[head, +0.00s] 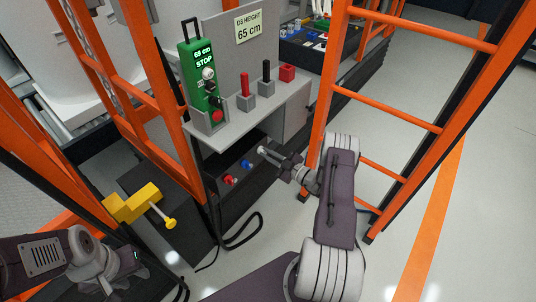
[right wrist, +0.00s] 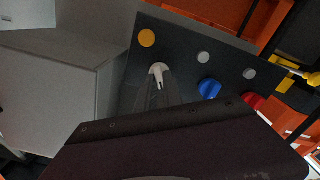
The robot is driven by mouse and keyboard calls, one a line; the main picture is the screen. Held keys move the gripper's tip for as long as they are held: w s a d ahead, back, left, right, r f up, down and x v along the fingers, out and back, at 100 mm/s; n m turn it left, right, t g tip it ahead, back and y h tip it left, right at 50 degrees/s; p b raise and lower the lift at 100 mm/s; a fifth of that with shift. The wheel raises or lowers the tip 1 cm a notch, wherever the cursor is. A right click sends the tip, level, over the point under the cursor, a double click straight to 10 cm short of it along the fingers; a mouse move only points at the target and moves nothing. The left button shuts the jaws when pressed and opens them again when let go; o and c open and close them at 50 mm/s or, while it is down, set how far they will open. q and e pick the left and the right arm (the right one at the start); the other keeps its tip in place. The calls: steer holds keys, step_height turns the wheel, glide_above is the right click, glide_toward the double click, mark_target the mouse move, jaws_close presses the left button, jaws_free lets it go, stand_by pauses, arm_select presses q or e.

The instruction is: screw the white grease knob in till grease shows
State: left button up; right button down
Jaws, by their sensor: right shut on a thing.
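The white grease knob (right wrist: 158,70) sits on a dark panel (right wrist: 180,45) in the right wrist view. In the head view the white knob (head: 262,150) shows at the tip of my right gripper (head: 272,155). My right gripper (right wrist: 157,92) is shut on the knob, which is partly hidden between the fingers. A yellow disc (right wrist: 147,38) shows on the panel above the white knob, while the discs above the other knobs are grey. My left gripper (head: 128,268) is at the lower left, away from the panel; its fingers are not clear.
A blue knob (right wrist: 208,88) and a red knob (right wrist: 252,100) sit beside the white one. A green box (head: 203,80) reading "69 cm STOP" stands on the grey shelf above, near a "65 cm" sign (head: 249,27). An orange ladder-like frame (head: 405,115) stands close right of my right arm.

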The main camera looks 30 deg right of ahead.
steer(key=shift+m, duration=1.1)
steer(key=c, duration=1.5)
jaws_free()
steer(key=p+v, duration=0.1)
steer(key=v, duration=0.8)
